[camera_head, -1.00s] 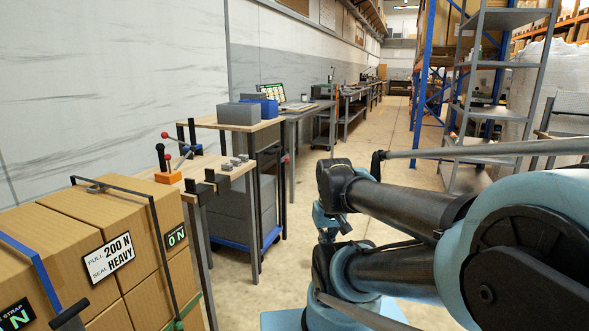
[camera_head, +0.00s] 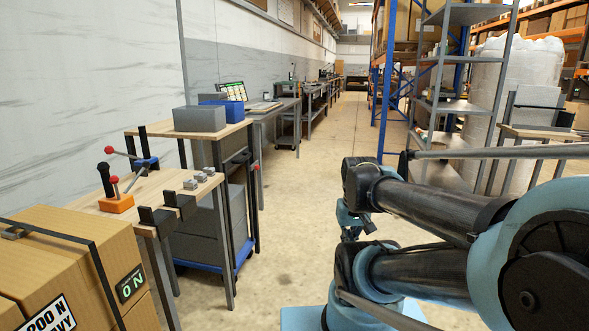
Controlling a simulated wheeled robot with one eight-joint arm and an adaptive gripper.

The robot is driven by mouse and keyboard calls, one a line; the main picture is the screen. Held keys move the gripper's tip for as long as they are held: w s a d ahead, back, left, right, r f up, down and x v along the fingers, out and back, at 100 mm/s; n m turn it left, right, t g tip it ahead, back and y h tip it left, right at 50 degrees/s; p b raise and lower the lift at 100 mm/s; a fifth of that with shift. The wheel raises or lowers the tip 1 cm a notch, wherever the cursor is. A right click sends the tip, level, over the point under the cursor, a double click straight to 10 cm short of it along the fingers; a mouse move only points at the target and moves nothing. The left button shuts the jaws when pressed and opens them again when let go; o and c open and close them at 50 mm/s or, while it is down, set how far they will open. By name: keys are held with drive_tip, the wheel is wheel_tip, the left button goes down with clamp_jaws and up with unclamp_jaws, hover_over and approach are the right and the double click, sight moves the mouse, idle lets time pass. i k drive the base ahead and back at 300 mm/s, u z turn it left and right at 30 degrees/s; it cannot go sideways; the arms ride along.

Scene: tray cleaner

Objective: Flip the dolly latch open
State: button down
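I cannot make out a part that is clearly the dolly latch. A stack of grey bins (camera_head: 204,222) stands on a low blue dolly base (camera_head: 243,255) under the far wooden bench (camera_head: 182,133). On the near bench (camera_head: 83,204), an orange block (camera_head: 116,204) carries a black handle and a red-knobbed lever. A blue fixture (camera_head: 146,163) with another red-knobbed lever stands just behind it. A red knob (camera_head: 255,167) also shows beside the bins. My arm is folded at the right, well apart from these, and I cannot make out gripper fingers.
Strapped cardboard boxes (camera_head: 68,256) fill the lower left. Black brackets (camera_head: 158,217) jut from the near bench's edge. A grey bin (camera_head: 199,119) and a blue bin (camera_head: 226,108) sit on the far bench. Open floor (camera_head: 290,215) runs between the benches and the metal shelf (camera_head: 450,110).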

sight(257, 166)
drive_tip(key=z, duration=0.15)
drive_tip(key=i, duration=1.2)
drive_tip(key=u, duration=0.3)
